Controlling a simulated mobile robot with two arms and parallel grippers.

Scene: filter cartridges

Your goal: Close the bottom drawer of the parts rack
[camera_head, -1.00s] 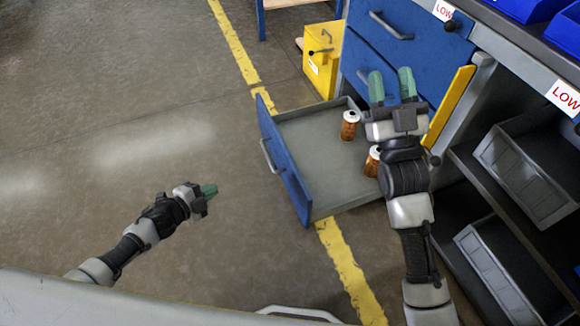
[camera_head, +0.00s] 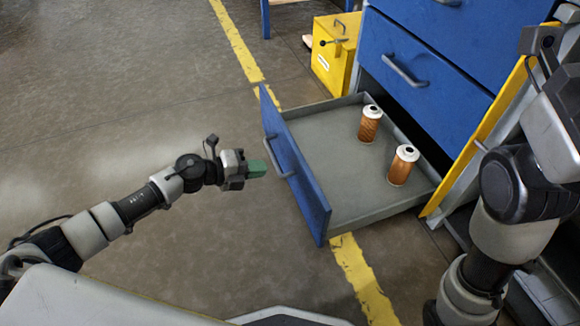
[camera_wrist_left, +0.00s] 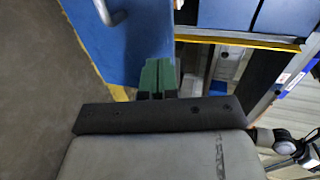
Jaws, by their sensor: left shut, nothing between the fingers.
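The bottom drawer (camera_head: 318,165) of the blue parts rack (camera_head: 440,62) stands pulled out, with its blue front and handle (camera_head: 278,160) facing left. Two orange-brown cartridges with white tops stand upright inside it, one farther back (camera_head: 370,124) and one nearer (camera_head: 402,166). My left gripper (camera_head: 257,169) is shut and empty, just left of the drawer front near its handle. In the left wrist view its green fingers (camera_wrist_left: 158,76) are together in front of the blue drawer front (camera_wrist_left: 125,45); contact cannot be told. My right arm is at the right edge; its fingers are not in view.
A yellow box (camera_head: 333,55) stands on the floor behind the drawer. A yellow strip (camera_head: 485,145) runs along the rack's near side. The upper drawer (camera_head: 425,70) is shut. The floor left of the drawer is clear, with a yellow line (camera_head: 360,280).

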